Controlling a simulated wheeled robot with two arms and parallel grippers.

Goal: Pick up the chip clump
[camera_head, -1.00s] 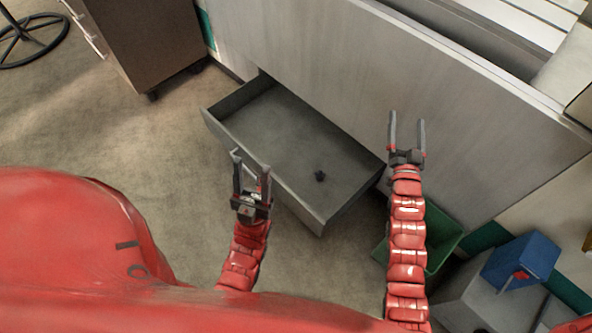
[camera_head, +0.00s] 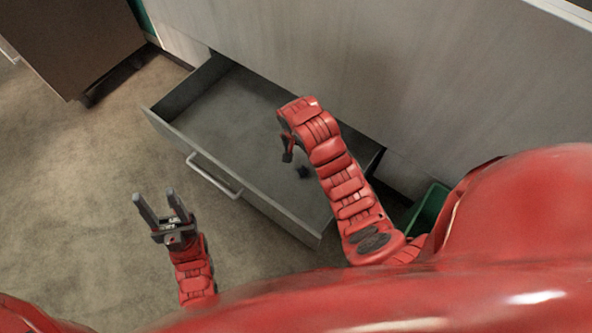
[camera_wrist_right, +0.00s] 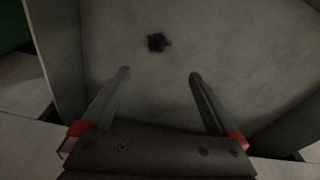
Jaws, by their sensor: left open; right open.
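The chip clump (camera_head: 303,172) is a small dark lump lying on the floor of the open grey drawer (camera_head: 215,118). In the right wrist view the chip clump (camera_wrist_right: 158,42) lies beyond the fingertips, slightly left of the middle between them. My right gripper (camera_wrist_right: 158,75) is open and empty, over the drawer and apart from the clump. In the head view my right gripper (camera_head: 288,155) is bent downward beside the clump and partly hidden by its own arm. My left gripper (camera_head: 153,198) is open and empty, outside the drawer over the carpet.
The drawer's front wall with a metal handle (camera_head: 213,176) stands between my two grippers. The grey cabinet face (camera_head: 400,80) rises behind the drawer. A green bin (camera_head: 428,210) is at the right, partly hidden by my arm. Carpet at the left is clear.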

